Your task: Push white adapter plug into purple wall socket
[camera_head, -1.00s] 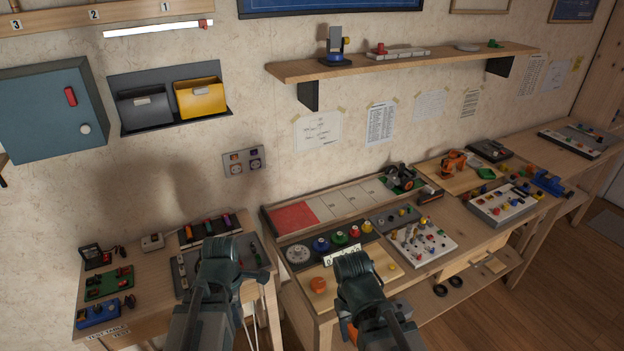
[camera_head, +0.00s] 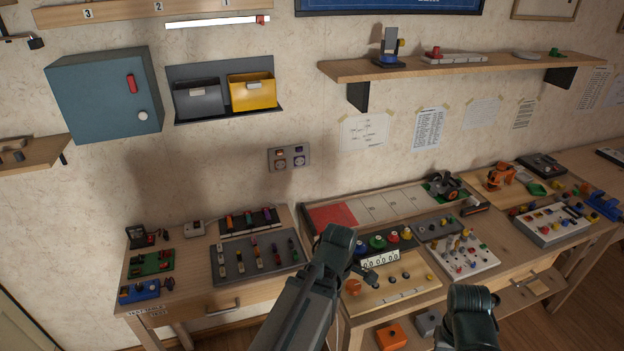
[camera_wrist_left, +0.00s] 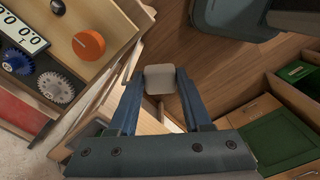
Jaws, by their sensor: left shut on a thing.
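The wall socket plate (camera_head: 289,158) holds two round sockets side by side. The right socket (camera_head: 299,162) has a purple mark above it, and the left one (camera_head: 281,164) a reddish mark. Both are empty. My left gripper (camera_wrist_left: 160,82) is shut on the white adapter plug (camera_wrist_left: 160,78), whose pale rounded block sits between the fingertips in the left wrist view. In the head view my left gripper (camera_head: 374,281) is low over the middle bench, below and right of the plate; the plug is hidden there. My right gripper (camera_head: 473,304) is at the lower right, its fingers hidden.
A left table (camera_head: 173,287) carries coloured panels and a small white box (camera_head: 194,228). The middle bench (camera_head: 403,303) holds knobs and a counter panel. A blue-grey cabinet (camera_head: 100,95) and wall bins (camera_head: 251,90) hang above. The wall around the socket plate is clear.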

